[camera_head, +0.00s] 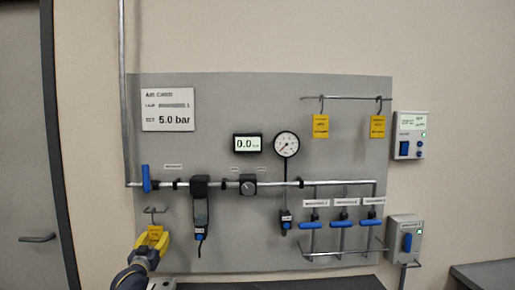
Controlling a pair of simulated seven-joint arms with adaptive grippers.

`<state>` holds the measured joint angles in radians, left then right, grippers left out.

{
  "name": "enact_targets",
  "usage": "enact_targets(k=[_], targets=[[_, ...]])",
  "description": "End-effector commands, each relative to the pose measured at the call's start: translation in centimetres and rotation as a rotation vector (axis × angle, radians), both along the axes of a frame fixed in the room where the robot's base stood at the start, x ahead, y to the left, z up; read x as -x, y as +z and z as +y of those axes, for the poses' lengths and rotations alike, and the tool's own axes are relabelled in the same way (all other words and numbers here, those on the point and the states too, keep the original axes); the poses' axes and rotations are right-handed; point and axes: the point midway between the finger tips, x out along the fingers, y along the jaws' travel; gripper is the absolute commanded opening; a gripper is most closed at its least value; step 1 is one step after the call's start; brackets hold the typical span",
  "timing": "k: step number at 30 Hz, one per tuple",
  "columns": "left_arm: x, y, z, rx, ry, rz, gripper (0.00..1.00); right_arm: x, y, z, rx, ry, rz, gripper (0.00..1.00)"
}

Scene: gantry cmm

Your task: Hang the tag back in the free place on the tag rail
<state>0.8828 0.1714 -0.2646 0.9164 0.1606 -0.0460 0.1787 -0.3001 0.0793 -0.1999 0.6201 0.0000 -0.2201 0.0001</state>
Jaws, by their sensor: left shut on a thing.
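The tag rail (348,98) is a thin horizontal bar at the upper right of the grey board. Two yellow tags hang from it by wire hooks, a left one (320,127) and a right one (377,127). The bar between them is bare. My left gripper (154,240) is at the lower left, in front of the board, shut on another yellow tag (155,231). A wire hook (155,210) shows just above that tag, below the blue valve lever. I cannot tell whether the tag hangs from anything there. My right gripper is out of view.
A pipe (225,184) with a blue lever (147,178), a filter unit (200,205) and a pressure gauge (286,145) crosses the board. Several blue valve handles (342,223) sit below the rail. Control boxes (410,135) are at its right.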

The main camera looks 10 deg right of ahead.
Motion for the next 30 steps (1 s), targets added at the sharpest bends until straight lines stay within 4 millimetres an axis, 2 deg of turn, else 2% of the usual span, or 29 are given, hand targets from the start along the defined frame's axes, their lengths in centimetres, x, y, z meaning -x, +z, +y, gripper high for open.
enact_targets(k=[21, 30], targets=[[0.0, 2.4, 0.0, 0.001, 0.000, -0.001, 0.33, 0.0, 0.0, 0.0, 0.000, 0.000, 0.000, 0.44], [0.0, 2.5, 0.0, 0.000, 0.000, 0.000, 0.33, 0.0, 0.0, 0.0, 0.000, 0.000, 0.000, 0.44]])
